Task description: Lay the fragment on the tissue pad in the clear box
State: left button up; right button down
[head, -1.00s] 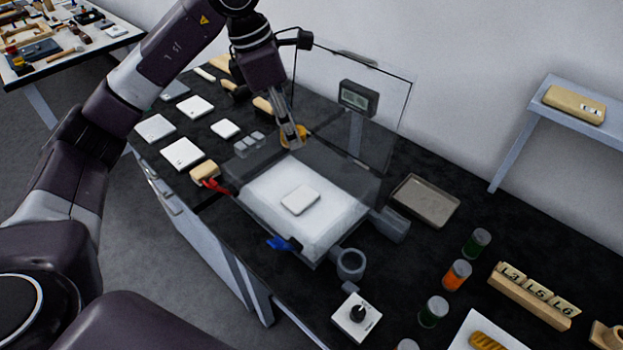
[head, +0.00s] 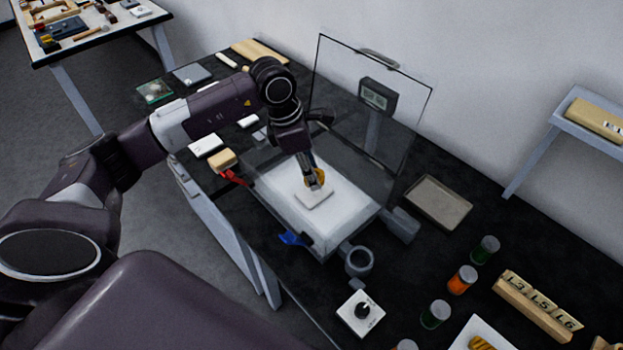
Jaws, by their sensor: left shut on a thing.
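The clear box (head: 352,238) stands on the black bench with its transparent lid (head: 340,85) raised at the back. A white floor fills the box, and a small pale tissue pad (head: 313,201) lies on it near the middle. My left gripper (head: 314,184) reaches down into the box and is shut on the gold-coloured fragment (head: 321,176). The fragment is at the far edge of the pad, just above or touching it; I cannot tell which. The fingers hide part of it. My right gripper is not in view.
A small display (head: 377,95) stands behind the box. A grey tray (head: 438,202) lies to the right. Jars with green and orange contents (head: 462,280) and a wooden label rack (head: 535,308) are at the lower right.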

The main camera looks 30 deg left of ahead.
pick_arm(q)
notch_tip(320, 180, down, 4)
jog(key=shift+r+p, duration=0.15)
jog(key=shift+p, duration=0.3)
jog(key=shift+f+b, duration=0.3)
jog(key=shift+f, duration=0.05)
jog(key=o, duration=1)
jog(key=shift+r, duration=0.1)
jog(key=shift+o, duration=0.2)
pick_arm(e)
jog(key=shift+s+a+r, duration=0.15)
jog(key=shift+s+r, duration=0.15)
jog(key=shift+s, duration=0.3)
